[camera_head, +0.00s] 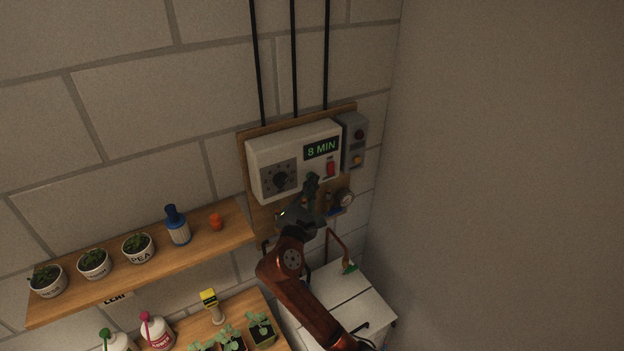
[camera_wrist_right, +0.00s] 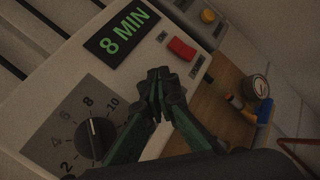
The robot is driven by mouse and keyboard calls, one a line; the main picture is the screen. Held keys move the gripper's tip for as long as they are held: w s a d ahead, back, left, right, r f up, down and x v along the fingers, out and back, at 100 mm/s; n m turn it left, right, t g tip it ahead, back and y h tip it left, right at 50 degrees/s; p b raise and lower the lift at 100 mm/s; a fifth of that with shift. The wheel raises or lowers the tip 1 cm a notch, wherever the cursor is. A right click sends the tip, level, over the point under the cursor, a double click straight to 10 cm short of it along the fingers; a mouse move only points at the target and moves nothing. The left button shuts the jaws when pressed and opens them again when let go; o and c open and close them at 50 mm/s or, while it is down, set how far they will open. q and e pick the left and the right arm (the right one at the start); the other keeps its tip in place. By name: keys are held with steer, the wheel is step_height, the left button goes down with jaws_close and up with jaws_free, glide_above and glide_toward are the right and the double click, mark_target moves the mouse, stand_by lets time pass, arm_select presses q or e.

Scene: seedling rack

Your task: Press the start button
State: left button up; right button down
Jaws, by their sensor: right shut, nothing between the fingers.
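A white control box (camera_head: 262,150) hangs on a wooden board on the wall. Its green display (camera_head: 321,149) reads 8 MIN. A dial (camera_wrist_right: 95,138) with numbers sits at its lower left, and a red rocker switch (camera_wrist_right: 181,48) at its right. My right gripper (camera_head: 312,179) is shut and empty in front of the box's lower edge. In the right wrist view its fingertips (camera_wrist_right: 160,76) show between the dial and the red switch, hiding part of the panel there. I see no start button that I can identify; touching cannot be told. My left gripper is out of view.
A grey box (camera_head: 352,143) with a dark red and a yellow-orange button adjoins on the right. A gauge (camera_head: 346,198) and a blue-handled valve (camera_wrist_right: 264,110) sit below. A wooden shelf (camera_head: 190,252) with pots is at left; a white cabinet (camera_head: 345,290) stands below.

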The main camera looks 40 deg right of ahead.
steer(key=shift+w, duration=0.1)
stand_by(0.3)
steer(key=shift+w+r+p, duration=0.1)
steer(key=shift+w+p, duration=0.2)
steer(key=shift+p, duration=0.05)
steer(key=shift+s+d+p, duration=0.1)
steer(key=shift+s+p, duration=0.2)
steer(key=shift+p, duration=0.1)
steer(key=s+p, duration=0.2)
steer(key=s, duration=0.4)
steer(key=shift+a+p, duration=0.35)
